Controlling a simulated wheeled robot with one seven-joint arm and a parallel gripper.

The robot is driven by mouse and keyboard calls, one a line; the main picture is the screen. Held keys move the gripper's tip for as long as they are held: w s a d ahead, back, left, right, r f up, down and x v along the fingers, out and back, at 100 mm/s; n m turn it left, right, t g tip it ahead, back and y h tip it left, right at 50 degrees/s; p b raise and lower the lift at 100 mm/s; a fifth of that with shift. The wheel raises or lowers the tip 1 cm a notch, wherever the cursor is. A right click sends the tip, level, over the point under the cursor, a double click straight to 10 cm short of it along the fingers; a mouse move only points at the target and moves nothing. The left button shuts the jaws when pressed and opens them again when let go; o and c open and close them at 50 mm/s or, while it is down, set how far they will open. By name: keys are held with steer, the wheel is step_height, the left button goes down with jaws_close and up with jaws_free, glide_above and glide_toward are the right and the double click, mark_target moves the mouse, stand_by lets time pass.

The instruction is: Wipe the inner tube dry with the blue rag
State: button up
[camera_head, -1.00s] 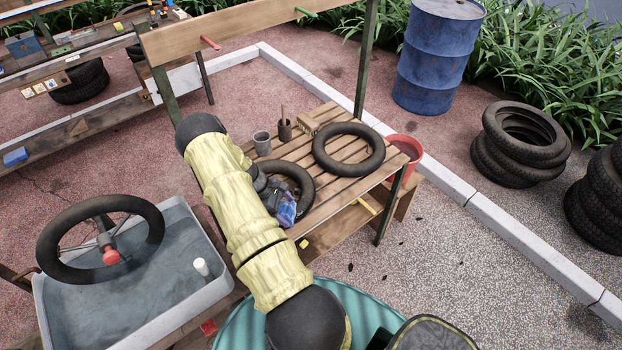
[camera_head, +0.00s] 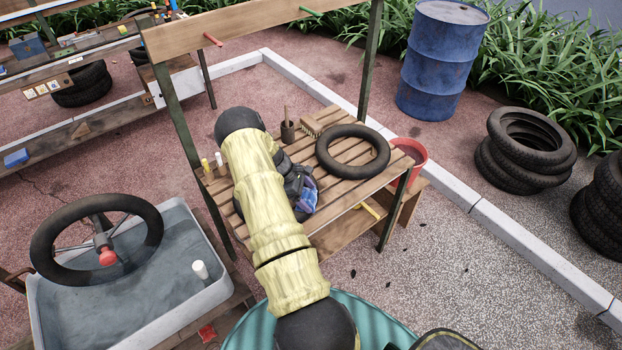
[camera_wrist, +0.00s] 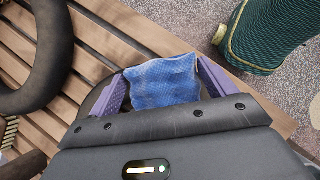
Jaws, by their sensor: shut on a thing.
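My gripper (camera_wrist: 165,85) is shut on the blue rag (camera_wrist: 165,82), which is bunched between its purple fingers. In the head view the rag (camera_head: 306,202) is over the front part of the slatted table (camera_head: 345,200), beside my forearm. A black inner tube (camera_head: 352,152) lies flat on the table to the right of the gripper; it also shows at upper left in the wrist view (camera_wrist: 48,60). A second black tube on the table is mostly hidden by my arm. A dark curve of it seems to show beside the left finger; whether the rag touches it I cannot tell.
A grey water basin (camera_head: 130,290) with another black tube (camera_head: 40,250) over it stands at left. A brush (camera_head: 311,126) and a dark pot (camera_head: 288,131) are at the table's back. A red bucket (camera_head: 412,155) stands at its right. Tyre stacks (camera_head: 520,150) and a blue drum (camera_head: 437,65) are farther right.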

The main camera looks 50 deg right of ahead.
step_height(320, 180, up, 3)
steer(key=shift+r+p, duration=0.1)
steer(key=shift+p, duration=0.85)
steer(key=shift+s+r+p, duration=0.1)
steer(key=shift+r+p, duration=0.35)
steer(key=shift+r, duration=0.3)
steer(key=shift+r+p, duration=0.9)
steer(key=shift+r, duration=0.7)
